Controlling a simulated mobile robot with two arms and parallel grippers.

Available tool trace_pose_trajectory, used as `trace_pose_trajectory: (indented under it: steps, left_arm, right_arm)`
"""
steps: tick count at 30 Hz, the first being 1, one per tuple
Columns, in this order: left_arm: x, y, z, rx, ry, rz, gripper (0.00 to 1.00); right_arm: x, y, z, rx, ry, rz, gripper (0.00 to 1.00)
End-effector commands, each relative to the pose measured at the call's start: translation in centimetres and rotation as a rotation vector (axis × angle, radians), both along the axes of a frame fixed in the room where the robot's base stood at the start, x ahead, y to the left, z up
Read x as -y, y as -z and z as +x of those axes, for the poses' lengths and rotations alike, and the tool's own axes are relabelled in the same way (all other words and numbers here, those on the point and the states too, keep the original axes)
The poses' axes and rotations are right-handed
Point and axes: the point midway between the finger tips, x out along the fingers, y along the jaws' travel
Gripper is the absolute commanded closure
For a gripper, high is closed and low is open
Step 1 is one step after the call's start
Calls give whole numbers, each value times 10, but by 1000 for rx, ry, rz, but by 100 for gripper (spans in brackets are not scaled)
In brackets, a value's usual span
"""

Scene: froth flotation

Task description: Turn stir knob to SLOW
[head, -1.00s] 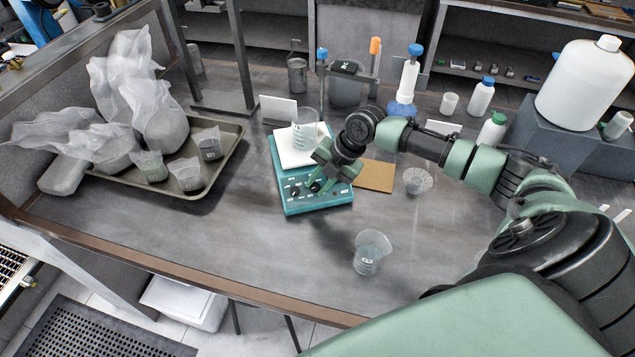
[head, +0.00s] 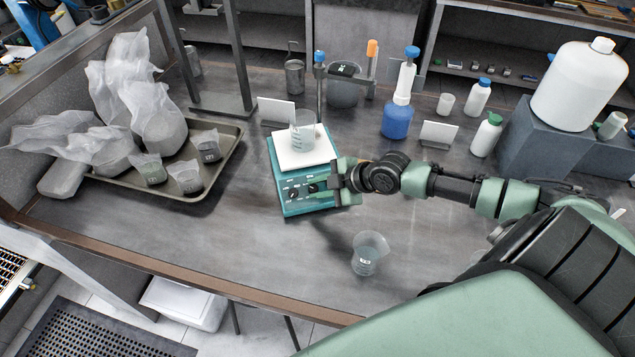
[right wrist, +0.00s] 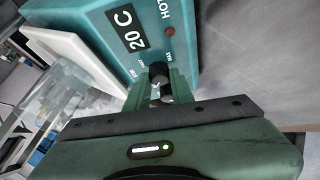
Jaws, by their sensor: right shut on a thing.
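The teal hotplate stirrer (head: 307,203) stands on the bench with a white top plate and a clear beaker (head: 303,132) on it. My right gripper (head: 340,182) is at the right end of this panel, reaching in from the right. In the right wrist view its fingers are shut on a black knob (right wrist: 158,72), below the "20 C" display and "MAX" lettering. I cannot read which knob this is or its setting. My left gripper is not in view.
A clear beaker (head: 366,252) stands on the bench in front. A tray (head: 232,150) with bags and small cups lies to the left. A blue bottle (head: 397,120) and white bottles stand behind my arm. The bench front left of the beaker is clear.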

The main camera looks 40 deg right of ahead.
Motion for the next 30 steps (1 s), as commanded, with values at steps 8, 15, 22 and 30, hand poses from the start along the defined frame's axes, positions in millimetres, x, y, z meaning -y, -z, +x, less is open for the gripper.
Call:
trace_pose_trajectory:
  steps: [8,15,22,30]
  left_arm:
    - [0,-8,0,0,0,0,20]
    - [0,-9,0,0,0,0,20]
    - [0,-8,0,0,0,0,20]
    - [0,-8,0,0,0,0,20]
  right_arm:
    - [1,1,-1,15,77,43,100]
    - [1,2,-1,17,92,52,100]
    - [2,2,-1,16,92,51,100]
    - [1,2,-1,17,91,52,55]
